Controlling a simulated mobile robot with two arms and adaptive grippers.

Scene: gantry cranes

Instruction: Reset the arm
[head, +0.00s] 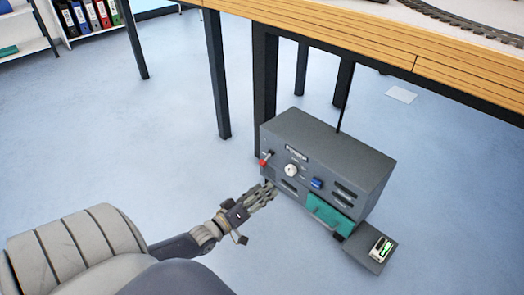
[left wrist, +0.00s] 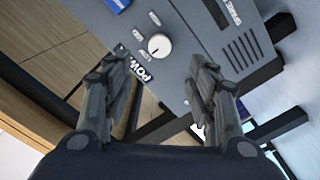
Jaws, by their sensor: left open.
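My left gripper (head: 262,194) reaches in from the left in the head view, close to the left front of a grey power box (head: 330,150). In the left wrist view its fingers (left wrist: 160,90) are spread apart with nothing between them, and the box front (left wrist: 185,55) is beyond. The box carries a white knob (head: 291,170), a blue switch (head: 316,183), a red-tipped lever (head: 264,161) and a green panel (head: 330,214). The knob also shows in the left wrist view (left wrist: 159,46). Whether the fingers touch the box cannot be told. My right gripper is not in view.
A wooden table (head: 400,55) with dark legs stands above and behind the box, with track on top. A small device with a green display (head: 380,249) sits on a grey plate at the box's lower right. Shelves with binders (head: 85,15) stand at the back left. The blue floor at left is clear.

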